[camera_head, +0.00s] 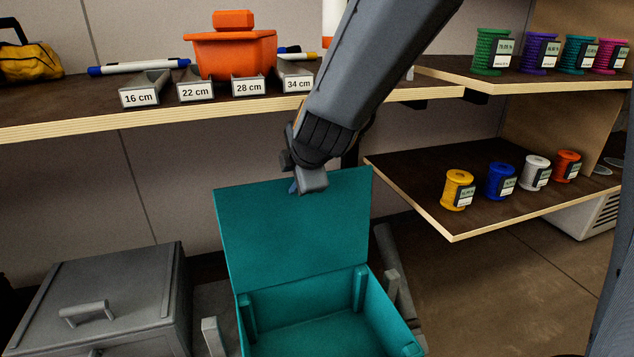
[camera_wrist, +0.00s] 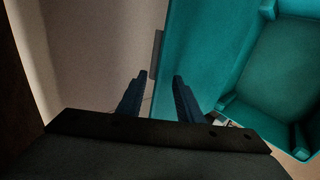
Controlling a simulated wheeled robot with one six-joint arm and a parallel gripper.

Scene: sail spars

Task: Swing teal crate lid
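The teal crate (camera_head: 395,312) stands on the floor with its lid (camera_head: 290,235) swung up, leaning slightly back. The visible part of its inside looks empty. My gripper (camera_head: 294,187) is at the lid's top edge in the head view. In the wrist view its two dark blue fingers (camera_wrist: 155,92) are apart, with nothing clearly held between them. The teal lid (camera_wrist: 192,45) is just beyond the right finger. A narrow grey piece (camera_wrist: 155,53), perhaps the lid's handle, shows at the lid's edge beyond the gap. I cannot tell whether a finger touches the lid.
A grey crate (camera_head: 120,290) with a closed, handled lid stands at left. A shelf (camera_head: 60,115) above holds an orange bin (camera_head: 235,52), labelled trays and markers. Right shelves hold several spools, including a yellow spool (camera_head: 458,190).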

